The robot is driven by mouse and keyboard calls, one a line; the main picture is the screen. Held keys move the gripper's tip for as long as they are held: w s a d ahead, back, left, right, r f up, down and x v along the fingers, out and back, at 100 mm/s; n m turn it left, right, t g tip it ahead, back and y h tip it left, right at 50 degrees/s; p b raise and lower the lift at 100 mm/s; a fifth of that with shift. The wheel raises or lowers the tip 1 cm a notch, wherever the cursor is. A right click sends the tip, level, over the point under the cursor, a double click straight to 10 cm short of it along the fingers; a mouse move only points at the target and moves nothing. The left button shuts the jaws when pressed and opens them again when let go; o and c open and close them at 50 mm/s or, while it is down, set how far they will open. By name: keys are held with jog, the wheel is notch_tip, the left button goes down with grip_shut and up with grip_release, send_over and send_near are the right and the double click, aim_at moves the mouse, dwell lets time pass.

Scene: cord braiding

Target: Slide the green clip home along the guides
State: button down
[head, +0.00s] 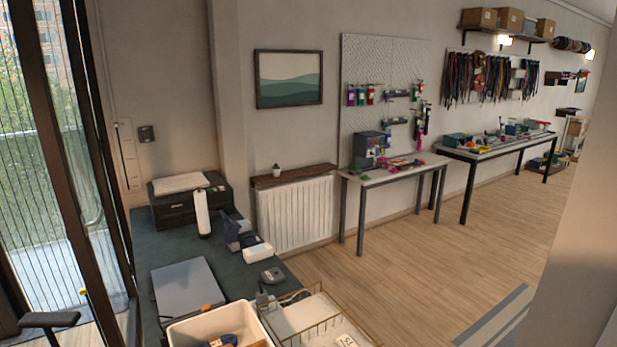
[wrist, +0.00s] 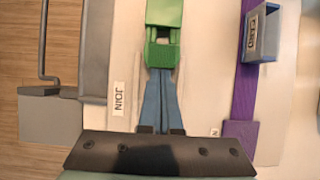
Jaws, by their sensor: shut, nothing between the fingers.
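In the wrist view, the green clip (wrist: 164,54) sits at the upper middle, with a longer green piece (wrist: 164,12) beyond it and a dark gap between the two. My gripper (wrist: 160,71) points up the picture, its blue-grey fingers shut together and empty. The fingertips end right at the near edge of the clip; I cannot tell whether they touch it. Pale guides (wrist: 140,76) run along both sides of the fingers, just below the clip. Neither my gripper nor the clip can be made out in the head view.
In the wrist view, a "JOIN" label (wrist: 118,99) lies left of the guides. A grey block (wrist: 48,118) with a bent rod stands at left. A purple strip (wrist: 243,110) and a grey-blue labelled box (wrist: 262,36) stand at right. The head view shows benches and open wooden floor (head: 430,255).

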jog(key=shift+s+a, duration=0.45)
jog(key=shift+a, duration=0.3)
jog(key=shift+r, duration=0.1)
jog(key=shift+p+v, duration=2.75)
jog(key=shift+v, duration=0.15)
jog(key=shift+d, duration=0.1)
